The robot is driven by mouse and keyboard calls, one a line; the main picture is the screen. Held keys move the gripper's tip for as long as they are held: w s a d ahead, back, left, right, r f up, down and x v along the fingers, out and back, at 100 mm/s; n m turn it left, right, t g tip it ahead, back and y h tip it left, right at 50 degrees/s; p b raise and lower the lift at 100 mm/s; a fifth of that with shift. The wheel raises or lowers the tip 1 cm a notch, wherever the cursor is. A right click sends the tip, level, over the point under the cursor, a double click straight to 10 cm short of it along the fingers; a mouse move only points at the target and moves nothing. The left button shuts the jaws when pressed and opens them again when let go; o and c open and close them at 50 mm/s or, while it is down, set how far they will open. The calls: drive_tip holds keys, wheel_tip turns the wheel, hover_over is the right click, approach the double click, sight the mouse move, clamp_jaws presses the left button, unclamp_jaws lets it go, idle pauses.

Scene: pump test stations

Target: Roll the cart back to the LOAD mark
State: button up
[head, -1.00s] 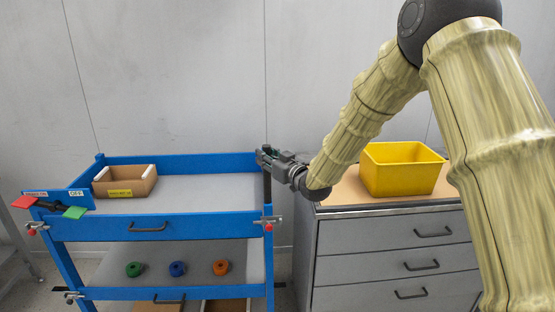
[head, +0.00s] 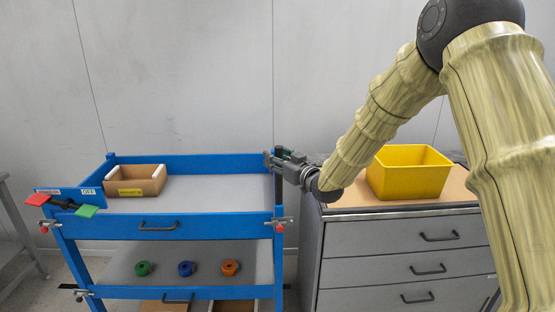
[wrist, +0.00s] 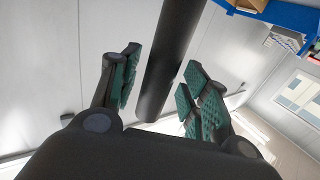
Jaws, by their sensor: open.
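The blue cart (head: 211,229) stands left of centre in the head view, with grey shelves. A dark upright bar (head: 278,190) is at its right end. My gripper (head: 280,160) is at the top of this bar. In the wrist view the bar (wrist: 170,60) runs between the open green-padded fingers, with a gap visible on both sides. My gripper also shows there (wrist: 158,95). I cannot see a LOAD mark; the floor around the cart is mostly hidden.
A cardboard box (head: 135,191) sits on the cart's top shelf; green, blue and orange rings (head: 230,267) lie below. Red and green paddles (head: 87,211) are at its left corner. A grey drawer cabinet (head: 400,240) with a yellow bin (head: 410,180) stands close on the right.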

drive_tip(key=v, duration=1.2)
